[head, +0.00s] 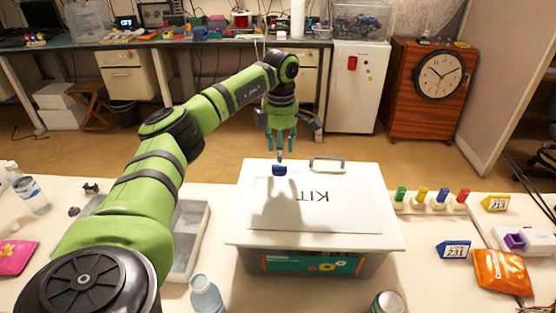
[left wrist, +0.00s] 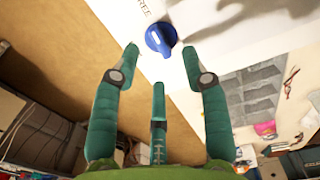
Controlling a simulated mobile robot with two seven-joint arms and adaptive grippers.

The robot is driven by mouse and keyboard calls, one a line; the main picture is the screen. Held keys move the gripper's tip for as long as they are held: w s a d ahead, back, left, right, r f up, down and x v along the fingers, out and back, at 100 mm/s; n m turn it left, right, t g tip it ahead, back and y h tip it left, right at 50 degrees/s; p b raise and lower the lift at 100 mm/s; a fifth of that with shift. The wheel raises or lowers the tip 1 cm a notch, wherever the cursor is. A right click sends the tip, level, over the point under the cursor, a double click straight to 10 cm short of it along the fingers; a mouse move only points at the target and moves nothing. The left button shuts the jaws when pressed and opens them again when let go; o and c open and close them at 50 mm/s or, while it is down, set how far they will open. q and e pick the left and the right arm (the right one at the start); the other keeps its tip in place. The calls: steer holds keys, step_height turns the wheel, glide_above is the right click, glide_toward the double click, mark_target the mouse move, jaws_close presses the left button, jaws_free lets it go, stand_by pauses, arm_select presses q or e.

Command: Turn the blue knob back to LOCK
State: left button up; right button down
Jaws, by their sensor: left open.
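The blue knob (head: 279,170) sits on the white lid of the KIT box (head: 350,205), near the lid's far edge. In the left wrist view the knob (left wrist: 161,38) is round with a raised grip bar, and letters reading "REE" are printed beside it; the word LOCK is not readable. My left gripper (head: 280,148) points down just above and behind the knob. Its three teal fingers (left wrist: 160,62) are spread and empty, with the knob just beyond the fingertips and apart from them. My right gripper is not in view.
A grey handle (head: 327,162) stands on the lid right of the knob. Coloured pegs (head: 440,198) stand in a row to the right, with number tags (head: 453,249) and an orange pouch (head: 502,271) nearby. A grey tray (head: 201,225) and bottle (head: 205,295) are left of the box.

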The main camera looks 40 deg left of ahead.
mark_target(281, 173)
arm_select(q)
steer(key=f, duration=0.4)
steer(key=shift+a+f+p, duration=0.15)
steer(key=shift+a+p, duration=0.1)
steer(key=shift+p, duration=0.15)
steer(key=shift+f, duration=0.45)
steer(key=shift+w+f, duration=0.1)
steer(key=shift+f, duration=0.05)
jaws_close()
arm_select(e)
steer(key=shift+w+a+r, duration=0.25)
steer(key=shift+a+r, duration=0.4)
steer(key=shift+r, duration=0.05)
